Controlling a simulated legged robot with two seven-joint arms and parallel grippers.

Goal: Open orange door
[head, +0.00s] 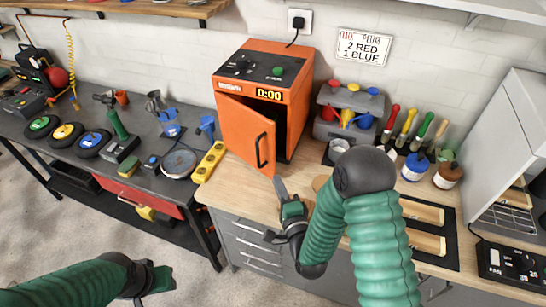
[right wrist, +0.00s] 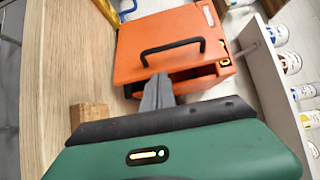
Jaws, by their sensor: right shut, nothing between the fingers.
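The orange cabinet (head: 266,72) stands on the wooden counter with a 0:00 display on its front. Its orange door (head: 240,130) is ajar, swung out to the left, with a dark gap along its right edge. The black handle (head: 262,150) is on the door's free side. In the right wrist view the door (right wrist: 135,65) and handle (right wrist: 172,48) show ahead of the fingers. My right gripper (head: 279,186) is shut and empty, just below the door near the counter's front edge; its fingers (right wrist: 158,88) point at the door. My left gripper (head: 160,279) is low at the left, its jaw state unclear.
A small wooden block (right wrist: 90,118) shows beside my right gripper.

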